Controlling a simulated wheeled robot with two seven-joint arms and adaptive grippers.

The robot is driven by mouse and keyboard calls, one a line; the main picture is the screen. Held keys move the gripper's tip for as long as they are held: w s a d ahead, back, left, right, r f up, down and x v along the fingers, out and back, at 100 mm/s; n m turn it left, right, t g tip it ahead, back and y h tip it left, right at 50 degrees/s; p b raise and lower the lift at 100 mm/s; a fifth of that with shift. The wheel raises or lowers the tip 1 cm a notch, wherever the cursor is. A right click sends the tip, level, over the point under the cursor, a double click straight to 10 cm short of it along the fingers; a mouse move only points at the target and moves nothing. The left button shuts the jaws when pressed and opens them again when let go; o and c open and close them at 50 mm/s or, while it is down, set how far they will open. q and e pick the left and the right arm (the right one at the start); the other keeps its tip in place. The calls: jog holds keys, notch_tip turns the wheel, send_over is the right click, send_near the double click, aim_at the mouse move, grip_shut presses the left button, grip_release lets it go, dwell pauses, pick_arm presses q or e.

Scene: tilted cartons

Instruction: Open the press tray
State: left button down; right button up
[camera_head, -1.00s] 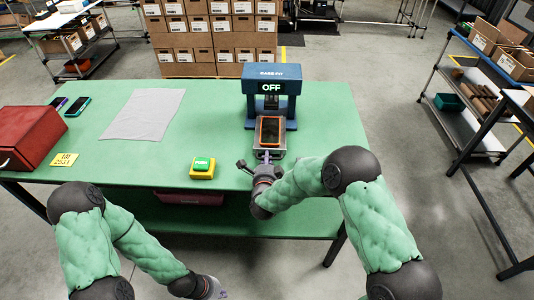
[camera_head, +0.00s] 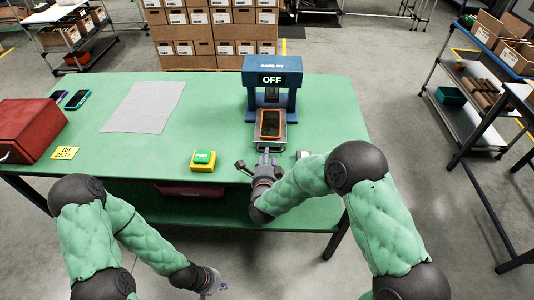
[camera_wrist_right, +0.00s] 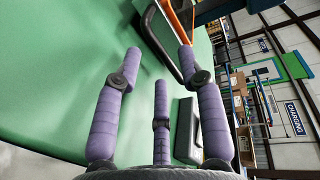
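The blue press (camera_head: 272,66) stands at the back of the green table and its sign reads OFF. Its grey metal tray (camera_head: 269,144) sticks out of the front toward me. A dark phone-like device with an orange frame (camera_head: 270,123) lies on the tray. My right gripper (camera_head: 268,158) is just in front of the tray, with its fingers spread. In the right wrist view, the purple fingers (camera_wrist_right: 160,75) are apart with nothing between them, and the dark handle loop (camera_wrist_right: 151,30) lies just beyond the tips. My left gripper (camera_head: 214,282) hangs low in front of the table; its finger state is unclear.
A yellow box with a green button (camera_head: 203,160) sits left of my right gripper. A grey cloth (camera_head: 143,107), a red case (camera_head: 28,128), two phones (camera_head: 77,99) and a yellow label card (camera_head: 64,153) are further left. The table's right side is clear.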

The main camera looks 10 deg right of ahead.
jog(key=v, duration=0.8)
dwell(0.4)
